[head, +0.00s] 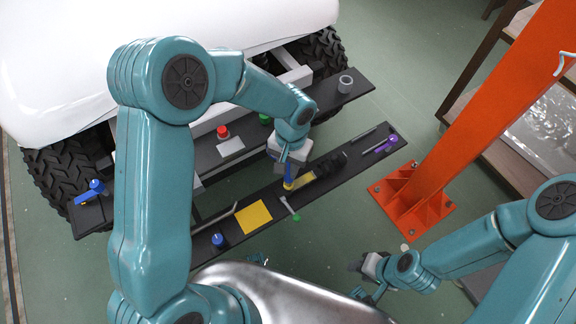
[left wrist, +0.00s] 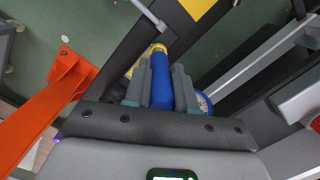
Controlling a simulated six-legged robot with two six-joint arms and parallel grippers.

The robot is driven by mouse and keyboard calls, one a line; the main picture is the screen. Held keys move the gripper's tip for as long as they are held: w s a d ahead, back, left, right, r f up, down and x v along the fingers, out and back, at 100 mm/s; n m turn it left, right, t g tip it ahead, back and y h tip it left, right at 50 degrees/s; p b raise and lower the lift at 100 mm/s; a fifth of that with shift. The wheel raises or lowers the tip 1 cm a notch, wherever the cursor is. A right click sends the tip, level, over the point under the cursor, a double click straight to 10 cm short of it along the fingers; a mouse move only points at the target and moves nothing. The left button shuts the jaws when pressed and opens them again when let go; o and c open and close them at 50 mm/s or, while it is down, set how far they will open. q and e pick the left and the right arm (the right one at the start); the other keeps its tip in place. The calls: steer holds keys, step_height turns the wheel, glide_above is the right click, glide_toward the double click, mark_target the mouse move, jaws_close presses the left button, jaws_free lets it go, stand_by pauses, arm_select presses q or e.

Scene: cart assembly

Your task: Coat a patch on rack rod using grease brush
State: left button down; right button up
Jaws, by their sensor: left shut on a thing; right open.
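My left gripper (head: 287,172) is shut on a blue-handled tool with a yellow end, which I take for the grease brush (head: 288,182). It is held roughly upright over the dark front shelf. In the left wrist view the blue handle (left wrist: 162,85) sits between the grey fingers (left wrist: 161,88), and its yellow end points away from me. A thin grey rod with a green end (head: 291,209) lies just below the brush in the head view. I cannot tell whether it is the rack rod, or whether the brush touches anything. My right gripper (head: 367,277) is open and empty, apart from the shelf.
The front shelf (head: 336,178) carries a yellow square (head: 254,217), a blue-topped item (head: 218,240) and a purple tool (head: 380,146). A rear shelf holds a red button (head: 223,131) and a grey ring (head: 345,84). An orange post (head: 470,130) stands at right.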

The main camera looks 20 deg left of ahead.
arm_select(q)
steer(key=shift+w+r, duration=0.1)
steer(key=shift+r, duration=0.3)
steer(key=shift+r+p, duration=0.7)
steer(key=shift+r, duration=0.15)
steer(key=shift+d+r+p, duration=0.1)
steer(key=shift+r+p, duration=0.4)
steer(key=shift+r, duration=0.15)
steer(key=shift+r+p, duration=0.85)
steer(key=shift+r, duration=0.35)
steer(key=shift+s, duration=0.2)
